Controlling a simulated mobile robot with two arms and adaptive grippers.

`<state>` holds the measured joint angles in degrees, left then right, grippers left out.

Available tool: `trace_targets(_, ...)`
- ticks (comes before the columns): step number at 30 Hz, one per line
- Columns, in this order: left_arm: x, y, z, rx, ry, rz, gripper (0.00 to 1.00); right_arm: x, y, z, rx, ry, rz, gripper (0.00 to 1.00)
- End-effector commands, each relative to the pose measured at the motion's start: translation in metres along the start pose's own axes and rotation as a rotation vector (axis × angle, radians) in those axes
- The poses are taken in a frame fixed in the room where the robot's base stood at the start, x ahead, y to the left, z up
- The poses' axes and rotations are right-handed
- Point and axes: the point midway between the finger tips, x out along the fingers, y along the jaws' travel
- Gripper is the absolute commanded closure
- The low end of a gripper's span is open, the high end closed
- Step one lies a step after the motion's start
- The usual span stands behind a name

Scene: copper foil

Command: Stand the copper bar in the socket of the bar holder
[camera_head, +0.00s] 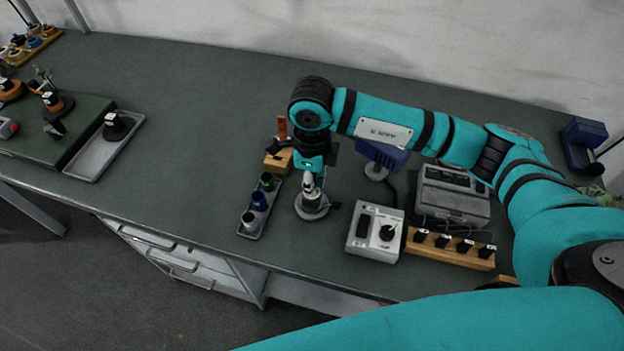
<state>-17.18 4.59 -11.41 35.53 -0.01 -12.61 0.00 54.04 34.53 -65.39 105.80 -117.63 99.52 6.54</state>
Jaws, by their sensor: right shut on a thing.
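My right gripper (310,187) points down over the bench and is shut. It is small here, and the thing between its fingers is mostly hidden, so I cannot make out the copper bar for sure. Directly below the fingers is a round grey metal base with a dark knob on its right side, seemingly the bar holder (312,208). Its socket is hidden by the gripper. I cannot tell whether the held thing touches the holder or is inside it. My left gripper is out of view.
A tray (248,236) with several small cups stands close left of the holder. A wooden block (278,161) with an orange upright piece is behind. A grey control box (374,233), a wooden rack (450,247) and a meter (452,195) are to the right. The bench's left middle is clear.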

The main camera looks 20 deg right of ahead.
Motion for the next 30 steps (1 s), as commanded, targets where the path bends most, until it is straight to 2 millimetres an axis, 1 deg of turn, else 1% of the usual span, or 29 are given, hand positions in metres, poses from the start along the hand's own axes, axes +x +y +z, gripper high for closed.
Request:
trace_targets(2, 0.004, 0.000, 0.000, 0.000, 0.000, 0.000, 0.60, 0.003, 0.000, 0.000, 0.000, 0.000, -0.001, 1.00)
trace_targets(5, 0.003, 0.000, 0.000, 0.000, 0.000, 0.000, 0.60, 0.002, 0.000, 0.000, 0.000, 0.000, -0.001, 1.00)
trace_targets(6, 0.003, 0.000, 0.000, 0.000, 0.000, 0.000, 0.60, 0.002, 0.000, 0.000, 0.000, 0.000, -0.001, 0.91)
trace_targets(12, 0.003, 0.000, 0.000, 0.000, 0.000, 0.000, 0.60, 0.002, 0.000, 0.000, 0.000, 0.000, 0.000, 0.65)
trace_targets(20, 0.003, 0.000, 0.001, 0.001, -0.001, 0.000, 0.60, 0.002, 0.000, 0.000, 0.000, 0.000, 0.000, 0.65)
trace_targets(23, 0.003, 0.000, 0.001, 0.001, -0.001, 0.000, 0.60, -0.004, 0.000, 0.000, 0.000, -0.001, -0.001, 0.65)
trace_targets(26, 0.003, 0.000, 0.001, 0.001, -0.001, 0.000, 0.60, -0.018, -0.001, 0.001, 0.000, -0.003, -0.002, 0.65)
trace_targets(30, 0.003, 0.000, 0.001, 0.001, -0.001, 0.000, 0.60, -0.048, -0.001, 0.001, -0.001, -0.004, -0.004, 0.65)
